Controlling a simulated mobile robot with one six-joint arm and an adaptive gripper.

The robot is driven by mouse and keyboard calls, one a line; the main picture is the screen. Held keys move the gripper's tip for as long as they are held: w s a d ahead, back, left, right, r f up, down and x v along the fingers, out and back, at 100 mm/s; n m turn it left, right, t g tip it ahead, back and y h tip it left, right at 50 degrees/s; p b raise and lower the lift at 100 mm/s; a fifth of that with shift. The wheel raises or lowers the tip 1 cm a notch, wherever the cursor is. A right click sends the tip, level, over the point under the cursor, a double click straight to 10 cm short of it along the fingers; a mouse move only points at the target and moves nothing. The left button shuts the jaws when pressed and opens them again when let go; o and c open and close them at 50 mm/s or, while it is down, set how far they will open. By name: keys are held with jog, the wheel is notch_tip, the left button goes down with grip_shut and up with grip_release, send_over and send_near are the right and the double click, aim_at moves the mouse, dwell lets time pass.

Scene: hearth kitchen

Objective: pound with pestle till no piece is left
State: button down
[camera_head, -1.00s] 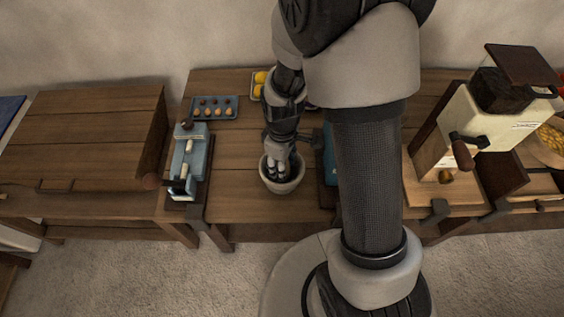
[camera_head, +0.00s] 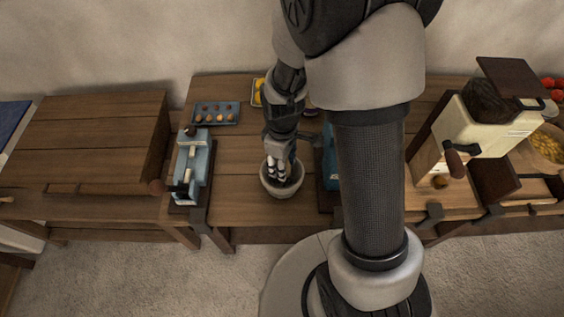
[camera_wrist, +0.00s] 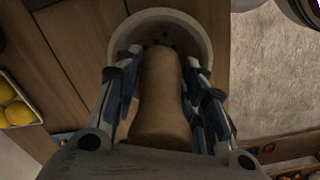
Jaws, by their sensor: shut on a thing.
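The mortar (camera_head: 283,190) is a pale stone bowl on the middle of the wooden table. In the wrist view the mortar (camera_wrist: 196,22) is ahead of my fingers, with a few small dark pieces (camera_wrist: 160,42) inside near its far wall. My gripper (camera_head: 279,166) points down over the mortar. In the wrist view my gripper (camera_wrist: 160,90) is shut on a tan wooden pestle (camera_wrist: 161,95), one finger group on each side. The pestle reaches into the bowl. Its lower end and much of the bowl floor are hidden.
A blue tray (camera_head: 235,113) with several small round things lies behind left. A blue and white device (camera_head: 189,165) stands left of the mortar. A blue thing (camera_head: 328,165) is close on its right, partly behind my arm. A cream grinder (camera_head: 480,125) stands further right. Yellow fruit (camera_wrist: 14,103) lies in a tray.

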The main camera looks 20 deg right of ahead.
jog(key=shift+f, duration=0.15)
dwell(1.7)
dwell(0.4)
jog(key=shift+f+b, duration=1.75)
jog(key=shift+f, duration=0.5)
notch_tip(320, 180, up, 5)
jog(key=p, duration=0.4)
jog(key=shift+f, duration=0.15)
jog(key=shift+f, duration=0.15)
